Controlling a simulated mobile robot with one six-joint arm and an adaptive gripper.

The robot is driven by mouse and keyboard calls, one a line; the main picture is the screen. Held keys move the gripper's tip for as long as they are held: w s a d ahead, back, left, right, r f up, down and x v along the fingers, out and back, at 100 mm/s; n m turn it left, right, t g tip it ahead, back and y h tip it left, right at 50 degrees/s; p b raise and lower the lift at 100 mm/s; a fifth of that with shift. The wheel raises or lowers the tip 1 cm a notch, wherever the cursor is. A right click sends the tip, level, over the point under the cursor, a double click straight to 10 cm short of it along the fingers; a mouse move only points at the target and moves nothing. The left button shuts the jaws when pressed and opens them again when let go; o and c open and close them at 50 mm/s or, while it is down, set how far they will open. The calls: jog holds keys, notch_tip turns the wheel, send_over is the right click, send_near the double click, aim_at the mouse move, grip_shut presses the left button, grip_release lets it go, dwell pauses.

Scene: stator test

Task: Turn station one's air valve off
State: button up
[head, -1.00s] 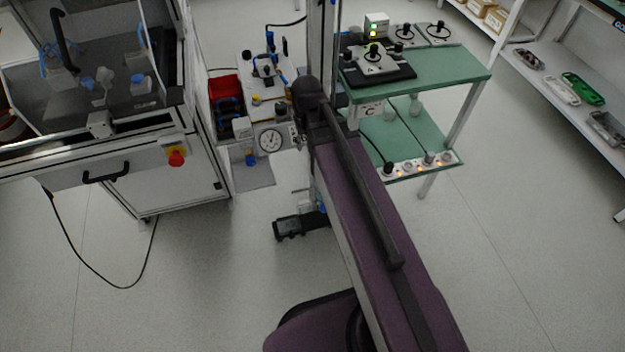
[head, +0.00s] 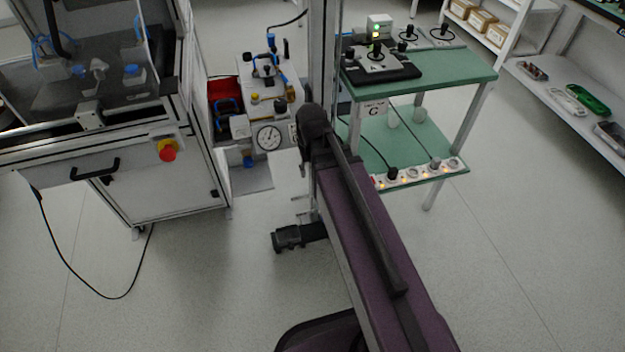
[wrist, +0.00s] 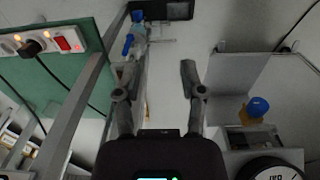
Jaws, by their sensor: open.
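My gripper (wrist: 160,68) is open and empty in the wrist view, with bare floor and a grey post between and beyond its fingers. In the head view it is hidden behind my arm. A blue lever (wrist: 128,44) sits on fittings by the post, ahead and left of the fingers, apart from them. A blue cap or knob (wrist: 258,107) stands right of the gripper, near a round gauge (wrist: 270,170). The gauge also shows in the head view (head: 268,137), with a blue part (head: 248,160) below it. I cannot tell which blue part is station one's air valve.
A green two-tier table (head: 450,70) stands right of my arm, with a lit socket strip (head: 420,172) on its lower shelf. An enclosed machine (head: 180,195) stands left. A dark object (head: 292,237) lies low near the post.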

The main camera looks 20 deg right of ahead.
jog(key=shift+s+f+b, duration=0.2)
jog(key=shift+f+b, duration=0.25)
jog(key=shift+f, duration=0.2)
jog(key=s, duration=0.3)
dwell(0.3)
jog(key=shift+s, duration=0.1)
